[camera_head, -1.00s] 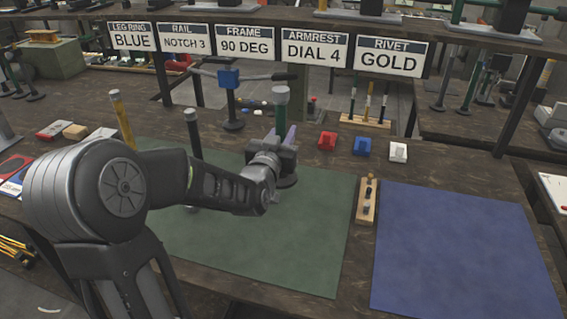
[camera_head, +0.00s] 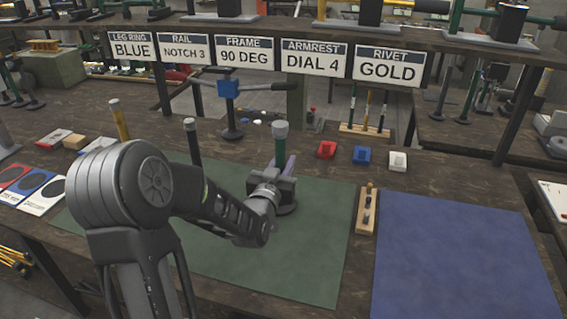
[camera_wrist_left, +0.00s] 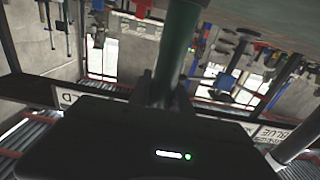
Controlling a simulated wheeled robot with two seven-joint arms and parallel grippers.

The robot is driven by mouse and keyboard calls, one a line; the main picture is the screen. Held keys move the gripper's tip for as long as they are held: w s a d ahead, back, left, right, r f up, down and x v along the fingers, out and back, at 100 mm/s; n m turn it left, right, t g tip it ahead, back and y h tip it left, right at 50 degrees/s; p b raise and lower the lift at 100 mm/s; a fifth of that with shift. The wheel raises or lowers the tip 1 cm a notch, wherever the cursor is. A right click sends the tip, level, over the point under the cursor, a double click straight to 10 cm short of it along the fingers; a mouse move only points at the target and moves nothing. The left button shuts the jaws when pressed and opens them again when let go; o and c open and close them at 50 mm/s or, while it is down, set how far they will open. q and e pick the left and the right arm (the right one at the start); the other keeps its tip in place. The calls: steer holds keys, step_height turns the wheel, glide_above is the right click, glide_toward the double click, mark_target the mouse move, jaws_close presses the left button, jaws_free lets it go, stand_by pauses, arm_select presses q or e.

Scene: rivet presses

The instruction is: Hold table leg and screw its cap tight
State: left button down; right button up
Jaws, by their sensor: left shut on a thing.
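A green table leg (camera_head: 280,147) with a grey cap (camera_head: 280,128) on top stands upright over the green mat. My left gripper (camera_head: 283,172) is shut around the leg below the cap and hides much of it. A dark round base (camera_head: 286,209) shows under the gripper. In the left wrist view the green leg (camera_wrist_left: 178,45) rises from between the dark fingers (camera_wrist_left: 163,90); its cap is out of that view. I cannot tell whether the cap is tight. My right gripper is not in view.
A dark leg (camera_head: 192,143) and a yellow leg (camera_head: 120,122) stand to the left. A blue-topped clamp stand (camera_head: 229,89) is behind. Red, blue and white blocks (camera_head: 362,155) and a small wooden rack (camera_head: 367,208) are to the right. The blue mat (camera_head: 455,255) is clear.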

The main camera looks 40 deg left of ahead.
arm_select(q)
steer(key=shift+f+b, duration=0.15)
steer(key=shift+b, duration=0.15)
steer(key=c, duration=1.2)
jaws_free()
steer(key=shift+r+p, duration=0.25)
steer(key=shift+p, duration=0.1)
steer(key=shift+b+v, duration=6)
steer(key=shift+b, duration=1.4)
